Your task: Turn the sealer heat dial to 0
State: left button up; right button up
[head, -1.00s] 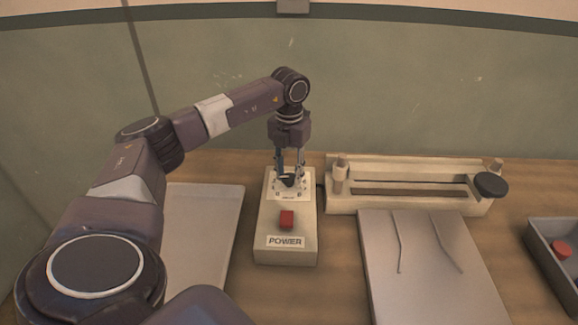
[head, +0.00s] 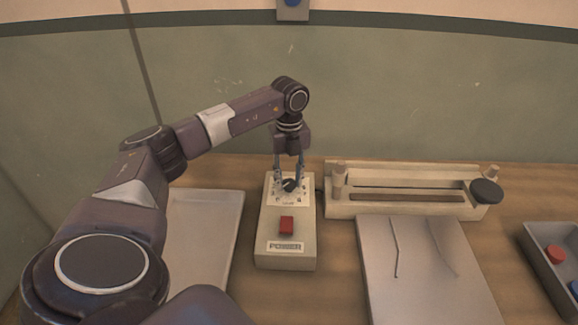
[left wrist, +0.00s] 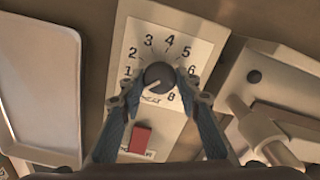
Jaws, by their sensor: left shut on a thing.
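The sealer control box (head: 270,252) is cream with a red power switch (head: 286,225) and a white dial plate on top. My left gripper (head: 288,183) points straight down and is shut on the black heat dial (left wrist: 159,75), one finger on each side. In the left wrist view the plate shows 1 to 6 clockwise around the dial, and 8 at lower right. A pale mark on the dial points to the lower left, below the 1. The 0 is not readable there; a finger covers part of that side. My right gripper is not in view.
The sealer (head: 404,211) with its long bar and black round knob (head: 486,191) stands right of the box. A grey plate (head: 425,285) with two thin dark lines lies in front. A pale tray (head: 212,235) is at left, a grey bin (head: 535,243) at far right.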

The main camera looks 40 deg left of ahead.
aim_at(289, 182)
pick_arm(q)
jog(key=shift+w+a+r+n, duration=0.1)
jog(key=shift+w+r+n, duration=0.1)
jog(key=shift+n, duration=0.2)
jog(key=o, duration=0.9)
jog(key=shift+o, duration=1.3)
jog(key=shift+s+f, duration=0.1)
notch_tip(289, 182, up, 12)
